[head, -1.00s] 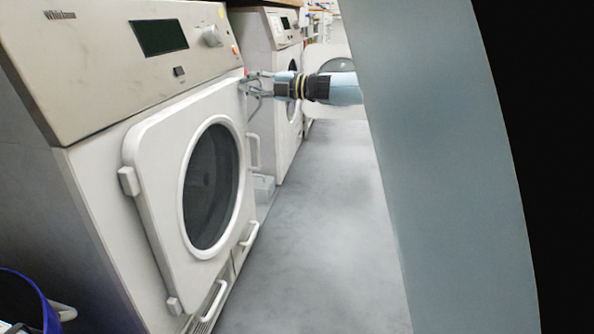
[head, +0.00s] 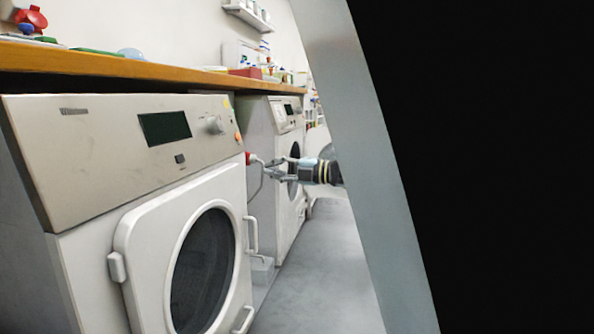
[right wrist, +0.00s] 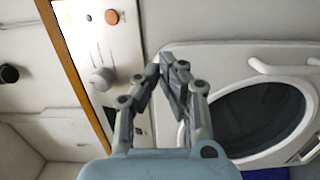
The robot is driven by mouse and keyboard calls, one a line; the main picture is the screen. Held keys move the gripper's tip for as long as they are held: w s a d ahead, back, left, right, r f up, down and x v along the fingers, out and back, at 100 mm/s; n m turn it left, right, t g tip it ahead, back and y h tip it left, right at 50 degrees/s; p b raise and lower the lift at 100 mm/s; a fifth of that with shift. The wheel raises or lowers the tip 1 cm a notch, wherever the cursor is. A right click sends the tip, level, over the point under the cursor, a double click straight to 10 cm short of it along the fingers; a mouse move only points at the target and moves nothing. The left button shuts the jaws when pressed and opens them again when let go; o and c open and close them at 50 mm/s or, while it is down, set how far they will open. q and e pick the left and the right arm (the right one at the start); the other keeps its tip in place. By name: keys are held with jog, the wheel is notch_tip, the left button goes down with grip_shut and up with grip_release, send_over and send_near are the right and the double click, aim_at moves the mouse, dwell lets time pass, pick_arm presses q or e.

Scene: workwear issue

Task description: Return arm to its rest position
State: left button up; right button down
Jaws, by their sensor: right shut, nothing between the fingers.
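My right gripper (head: 268,168) is in the middle of the head view, beside the right edge of the near washing machine (head: 110,160). In the right wrist view the gripper (right wrist: 168,60) shows with its fingertips together and nothing between them. Behind it there lie a machine's control panel and its round door (right wrist: 255,125). My right arm is largely hidden in the head view behind a large grey-blue part of mine. My left gripper is not in view.
A second machine (head: 262,140) stands farther back. A wooden shelf (head: 150,68) above the machines carries several small items. The grey floor (head: 325,265) right of the machines is clear. A black area fills the right side of the head view.

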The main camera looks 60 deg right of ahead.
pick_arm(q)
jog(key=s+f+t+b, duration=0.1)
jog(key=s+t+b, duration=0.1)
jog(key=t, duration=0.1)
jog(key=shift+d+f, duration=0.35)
pick_arm(e)
jog(key=s+d, duration=0.3)
jog(key=d, duration=0.2)
jog(key=shift+d, duration=0.35)
